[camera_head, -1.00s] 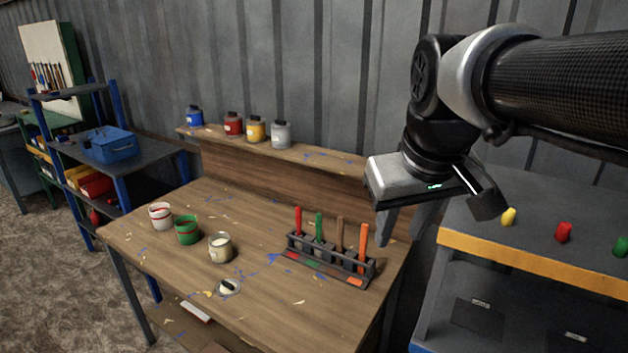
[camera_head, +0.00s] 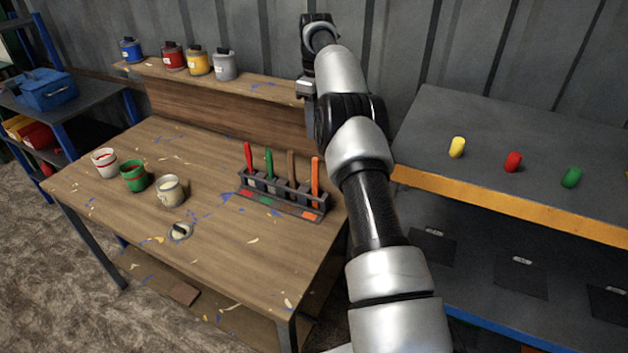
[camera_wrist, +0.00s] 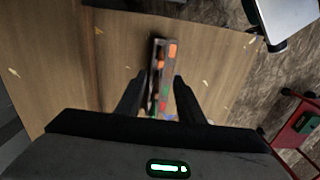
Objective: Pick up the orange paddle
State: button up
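The orange paddle (camera_head: 315,178) stands upright in the right-end slot of a dark rack (camera_head: 283,203) on the wooden workbench. Red (camera_head: 249,157), green (camera_head: 269,163) and brown (camera_head: 292,168) paddles stand to its left in the same rack. In the wrist view the orange paddle (camera_wrist: 160,63) is seen from above, beyond the fingertips and near the middle. My gripper (camera_wrist: 157,82) is open and empty, its two fingers apart over the rack. In the head view my arm hides most of the gripper, which is near the back right of the bench.
White, green and cream cups (camera_head: 170,190) stand at the bench's left. Several paint jars (camera_head: 198,64) stand on the raised back shelf (camera_head: 240,81). At right, a grey shelf unit (camera_head: 500,120) holds yellow, red and green pieces. The front of the bench is mostly clear.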

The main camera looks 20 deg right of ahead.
aim_at(316, 158)
notch_tip(316, 158, down, 12)
jog(key=b, duration=0.4)
jog(key=shift+d, duration=0.1)
jog(key=shift+f, duration=3.1)
jog(key=shift+c, duration=0.2)
grip_shut()
